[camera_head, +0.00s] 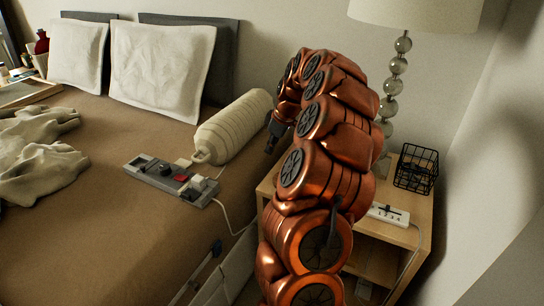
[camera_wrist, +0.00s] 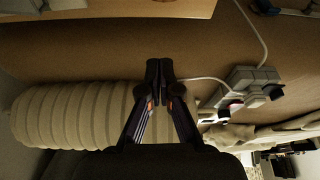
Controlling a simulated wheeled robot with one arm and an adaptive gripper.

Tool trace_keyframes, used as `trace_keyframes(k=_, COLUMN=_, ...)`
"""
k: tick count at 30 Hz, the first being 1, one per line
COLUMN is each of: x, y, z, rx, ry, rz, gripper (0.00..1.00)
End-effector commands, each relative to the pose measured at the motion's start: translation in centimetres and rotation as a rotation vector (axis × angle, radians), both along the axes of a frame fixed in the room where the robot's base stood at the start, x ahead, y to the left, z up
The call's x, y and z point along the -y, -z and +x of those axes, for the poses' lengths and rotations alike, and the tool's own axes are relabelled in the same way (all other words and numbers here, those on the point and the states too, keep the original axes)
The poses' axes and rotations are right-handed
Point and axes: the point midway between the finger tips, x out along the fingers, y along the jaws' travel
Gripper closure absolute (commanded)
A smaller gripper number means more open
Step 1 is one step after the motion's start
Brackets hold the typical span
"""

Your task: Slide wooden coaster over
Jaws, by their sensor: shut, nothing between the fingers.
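I cannot make out a wooden coaster in either view; my arm hides part of the nightstand top in the head view. The wooden nightstand (camera_head: 408,235) stands beside the bed at right, and a light wooden edge (camera_wrist: 120,8) crosses the top of the wrist view. My gripper (camera_head: 271,146) is over the bed side near the end of a cream ribbed bolster. In the wrist view my gripper (camera_wrist: 160,66) has its dark fingertips together, with nothing between them.
The cream bolster (camera_head: 232,125) lies on the bed beside a grey device (camera_head: 172,180) with a cord. On the nightstand are a black wire basket (camera_head: 416,168), a white numbered box (camera_head: 388,214) and a glass-ball lamp (camera_head: 396,68). Rumpled cloth (camera_head: 38,160) lies at left.

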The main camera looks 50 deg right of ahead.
Motion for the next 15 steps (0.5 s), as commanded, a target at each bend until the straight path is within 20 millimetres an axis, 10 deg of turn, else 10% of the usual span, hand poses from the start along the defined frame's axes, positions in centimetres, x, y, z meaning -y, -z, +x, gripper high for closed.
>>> trace_keyframes(k=15, x=-1.1, y=7.4, z=2.3, rx=-0.004, ry=-0.002, rz=0.003, gripper=1.0)
